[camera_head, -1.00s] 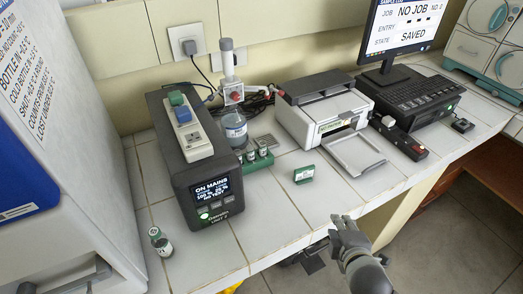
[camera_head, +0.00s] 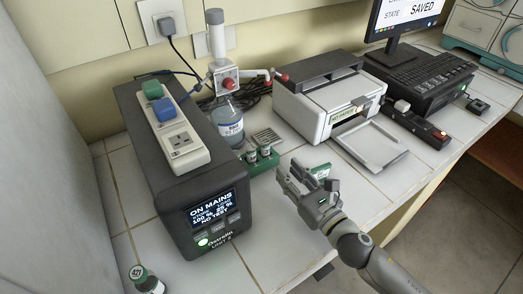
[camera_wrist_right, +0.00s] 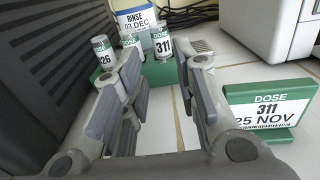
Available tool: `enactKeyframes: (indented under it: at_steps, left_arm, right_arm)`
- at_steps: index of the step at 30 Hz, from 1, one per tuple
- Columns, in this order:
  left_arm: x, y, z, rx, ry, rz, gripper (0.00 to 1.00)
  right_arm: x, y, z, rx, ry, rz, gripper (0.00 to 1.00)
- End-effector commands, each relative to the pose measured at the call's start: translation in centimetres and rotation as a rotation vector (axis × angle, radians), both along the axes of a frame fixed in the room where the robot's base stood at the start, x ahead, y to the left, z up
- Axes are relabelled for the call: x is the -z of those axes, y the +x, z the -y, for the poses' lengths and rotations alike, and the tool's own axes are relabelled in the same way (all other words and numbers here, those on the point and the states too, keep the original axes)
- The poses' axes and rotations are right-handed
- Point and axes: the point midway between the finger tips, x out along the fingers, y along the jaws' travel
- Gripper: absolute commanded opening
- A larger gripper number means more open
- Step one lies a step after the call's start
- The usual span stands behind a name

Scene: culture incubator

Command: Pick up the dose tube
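Several small dose tubes with green-and-white labels stand upright in a green rack (camera_head: 259,168). In the right wrist view, the tube marked 311 (camera_wrist_right: 162,45) stands at the rack's right, straight ahead between my fingers. A tube whose label ends in 26 (camera_wrist_right: 103,52) stands at the left, and another tube (camera_wrist_right: 131,42) is partly hidden by my left-hand finger. A green card (camera_wrist_right: 268,105) reads DOSE 311, 25 NOV. My right gripper (camera_head: 289,172) is open and empty, just short of the rack; it also shows in the right wrist view (camera_wrist_right: 160,70). My left gripper is not in view.
A dark power unit (camera_head: 190,180) stands close left of the rack, with a rinse bottle (camera_head: 228,125) behind. A printer (camera_head: 325,100) with its tray (camera_head: 370,147) is to the right.

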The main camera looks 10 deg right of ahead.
Motion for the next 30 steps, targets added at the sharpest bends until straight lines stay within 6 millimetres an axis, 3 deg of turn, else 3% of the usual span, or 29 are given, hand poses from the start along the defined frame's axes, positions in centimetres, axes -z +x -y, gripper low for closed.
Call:
enactKeyframes:
  at_steps: [6,21,30]
  left_arm:
    - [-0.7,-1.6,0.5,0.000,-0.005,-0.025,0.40]
    - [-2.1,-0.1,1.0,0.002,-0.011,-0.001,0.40]
    - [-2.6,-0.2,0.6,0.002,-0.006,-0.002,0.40]
  right_arm:
    - [-0.4,2.6,-1.0,0.000,0.001,0.004,0.28]
    - [-0.5,6.9,-2.6,0.002,0.004,0.002,0.28]
    - [-0.3,9.8,-3.7,0.001,0.003,0.000,0.28]
